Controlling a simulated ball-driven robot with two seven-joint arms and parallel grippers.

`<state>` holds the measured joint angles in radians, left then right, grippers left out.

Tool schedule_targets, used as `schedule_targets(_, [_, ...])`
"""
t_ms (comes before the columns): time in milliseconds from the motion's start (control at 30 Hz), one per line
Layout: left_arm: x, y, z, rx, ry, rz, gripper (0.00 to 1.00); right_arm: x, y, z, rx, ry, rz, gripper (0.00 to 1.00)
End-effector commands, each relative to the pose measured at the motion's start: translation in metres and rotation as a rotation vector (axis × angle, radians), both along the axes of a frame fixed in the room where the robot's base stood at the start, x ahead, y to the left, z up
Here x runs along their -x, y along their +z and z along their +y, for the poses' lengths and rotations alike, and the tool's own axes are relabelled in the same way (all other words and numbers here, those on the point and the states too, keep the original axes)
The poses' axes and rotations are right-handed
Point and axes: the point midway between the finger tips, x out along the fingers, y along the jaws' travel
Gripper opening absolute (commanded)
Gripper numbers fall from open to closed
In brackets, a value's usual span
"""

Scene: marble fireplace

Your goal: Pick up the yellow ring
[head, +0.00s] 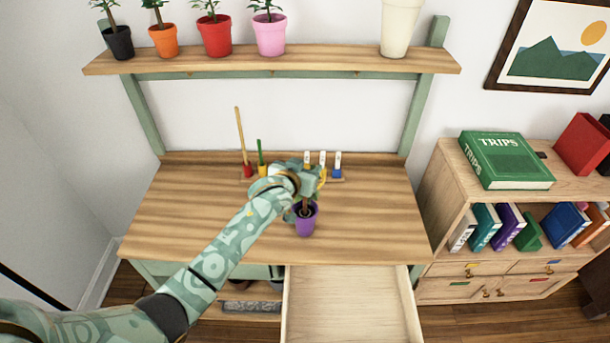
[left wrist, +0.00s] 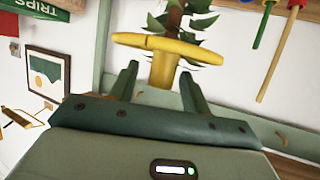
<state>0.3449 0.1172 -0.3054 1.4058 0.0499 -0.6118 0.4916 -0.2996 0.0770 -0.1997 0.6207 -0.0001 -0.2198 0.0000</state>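The yellow ring (left wrist: 168,45) shows in the left wrist view just beyond my fingertips, with a yellow part reaching down between them. A little of the ring (head: 322,181) shows in the head view beside my gripper. A plant (left wrist: 174,18) with a brown stem is right behind the ring; I cannot tell whether the ring is around it. In the head view its purple pot (head: 305,222) stands on the workbench. My left gripper (left wrist: 160,75) is open, its fingers apart on either side of the yellow part. My right gripper is out of view.
The wooden workbench (head: 190,205) is mostly clear. Long-handled tools (head: 241,145) stand at its back left, and small-handled tools (head: 338,166) behind my gripper. A drawer (head: 345,305) is pulled out in front. Potted plants line the shelf (head: 330,62) above. A bookcase (head: 440,185) stands right.

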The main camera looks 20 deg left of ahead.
Motion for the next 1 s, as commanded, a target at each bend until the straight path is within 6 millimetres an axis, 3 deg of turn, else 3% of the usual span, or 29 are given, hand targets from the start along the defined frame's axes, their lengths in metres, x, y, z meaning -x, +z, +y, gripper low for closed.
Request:
schedule_targets(33, [0.0, 0.0, 0.0, 0.0, 0.0, 0.0, 0.34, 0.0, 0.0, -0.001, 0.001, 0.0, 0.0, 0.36])
schedule_targets(167, [0.0, 0.0, 0.0, 0.0, 0.0, 0.0, 0.01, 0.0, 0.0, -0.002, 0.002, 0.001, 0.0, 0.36])
schedule_targets(567, [0.0, 0.006, 0.0, 0.0, 0.001, 0.001, 0.01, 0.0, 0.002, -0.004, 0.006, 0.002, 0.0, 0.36])
schedule_targets(767, [0.0, 0.035, 0.001, 0.0, 0.001, -0.003, 0.01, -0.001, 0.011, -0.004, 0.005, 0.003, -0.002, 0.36])
schedule_targets(1000, [0.043, 0.087, -0.01, 0.003, 0.0, -0.003, 0.01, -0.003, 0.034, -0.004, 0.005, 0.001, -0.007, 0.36])
